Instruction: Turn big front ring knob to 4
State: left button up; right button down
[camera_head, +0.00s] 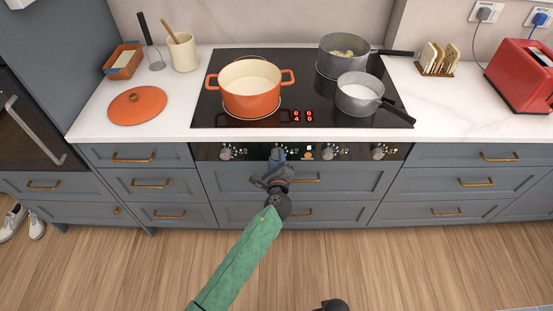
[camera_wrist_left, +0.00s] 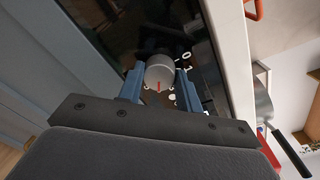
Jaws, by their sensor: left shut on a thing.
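The hob's control panel (camera_head: 350,153) runs along the front edge below the worktop, with several grey knobs. My left gripper (camera_head: 277,156) reaches up to the panel at the second knob from the left and covers it in the head view. In the left wrist view, this grey round knob (camera_wrist_left: 160,70) sits between the two blue fingers of my left gripper (camera_wrist_left: 160,84), which are shut on it. A red pointer line shows on the knob's face.
An orange pot (camera_head: 250,99) stands on the black glass hob (camera_head: 310,80) at front left. A grey saucepan (camera_head: 359,101) and a grey pot (camera_head: 343,64) stand at the right. Small red digits glow at the hob's front. Drawers with brass handles lie below.

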pick_arm(q)
jog(key=shift+f, duration=0.1)
jog(key=o, duration=1)
jog(key=shift+s, duration=0.5)
jog(key=shift+s+d+r+b, duration=0.15)
jog(key=shift+s+b, duration=0.45)
jog(key=shift+s, duration=1.1)
jog(key=shift+s+r+b, duration=0.1)
jog(key=shift+s+b, duration=0.5)
jog(key=shift+s, duration=1.1)
pick_arm(e)
notch_tip(320, 180, up, 8)
jog(key=w+a, duration=0.1)
jog(key=shift+w+a+f, duration=0.25)
jog(key=shift+w, duration=0.15)
